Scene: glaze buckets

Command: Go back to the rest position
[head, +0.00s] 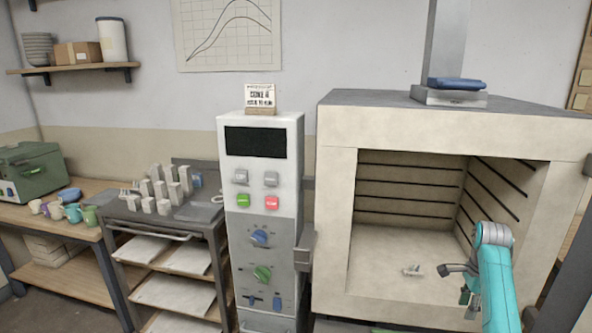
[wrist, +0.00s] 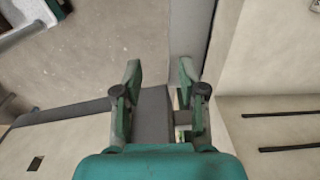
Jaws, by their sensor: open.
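My gripper (wrist: 160,78) is open in the wrist view, with its two green fingers apart and nothing between them. In the head view my teal arm comes in from the lower right, in front of the open kiln (head: 335,230). The gripper there is small and partly hidden by the arm, so its exact distance from the kiln opening is hard to tell. A small pale object (head: 412,271) lies on the kiln floor, left of the arm.
The control cabinet (head: 230,180) stands left of the kiln. Further left are a rack (head: 205,225) bearing several pale pieces and a wooden table (head: 60,240) with mugs and a green machine (head: 40,170). In the wrist view, dark lines (wrist: 280,114) mark a pale wall at right.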

